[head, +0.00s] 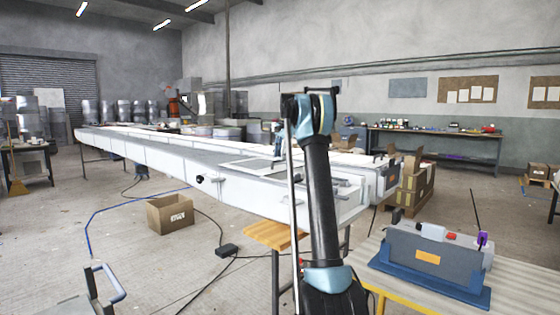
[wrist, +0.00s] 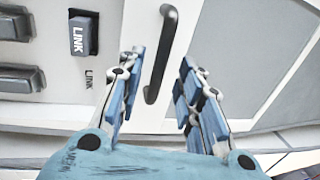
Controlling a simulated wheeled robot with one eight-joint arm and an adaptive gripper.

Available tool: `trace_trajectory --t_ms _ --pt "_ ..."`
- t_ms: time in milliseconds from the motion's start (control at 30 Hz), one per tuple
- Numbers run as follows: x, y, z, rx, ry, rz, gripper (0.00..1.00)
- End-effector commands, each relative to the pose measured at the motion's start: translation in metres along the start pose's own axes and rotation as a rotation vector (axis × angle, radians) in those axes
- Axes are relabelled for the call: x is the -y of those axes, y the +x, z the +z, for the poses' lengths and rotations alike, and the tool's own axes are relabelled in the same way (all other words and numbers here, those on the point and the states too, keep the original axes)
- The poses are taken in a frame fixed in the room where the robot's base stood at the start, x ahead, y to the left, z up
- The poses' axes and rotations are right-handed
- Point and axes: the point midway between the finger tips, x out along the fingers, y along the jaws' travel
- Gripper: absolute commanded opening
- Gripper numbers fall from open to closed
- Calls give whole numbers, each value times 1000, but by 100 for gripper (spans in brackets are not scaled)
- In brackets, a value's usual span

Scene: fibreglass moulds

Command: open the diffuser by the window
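In the wrist view a black bar handle (wrist: 168,45) is fixed to a white panel (wrist: 145,105), which I take to be the diffuser. My gripper (wrist: 162,68) is open, with one blue-padded finger on each side of the handle's lower part. No finger visibly touches the handle; I cannot tell how deep it sits between them. Right of the handle is a grey pane (wrist: 235,60) in a pale frame, perhaps the window. In the head view my arm reaches to the long white mould (head: 245,185); the gripper is small and partly hidden behind my arm, and the handle cannot be made out.
A switch marked LINK (wrist: 82,35) and grey blocks (wrist: 18,80) lie left of the handle. In the head view a cardboard box (head: 170,213) and cables are on the floor. A striped table (head: 430,300) with a blue-grey case (head: 430,262) stands at right.

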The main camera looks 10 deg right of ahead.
Motion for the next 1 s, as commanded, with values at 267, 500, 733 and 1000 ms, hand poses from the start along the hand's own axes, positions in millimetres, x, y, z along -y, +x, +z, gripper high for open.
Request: trace_trajectory --t_ms 267,500,733,1000 --pt "0 -52 0 1 0 0 33" --pt "0 -84 -1 1 1 1 33" --pt "0 -97 0 1 1 1 33" --pt "0 -98 0 1 0 1 33"
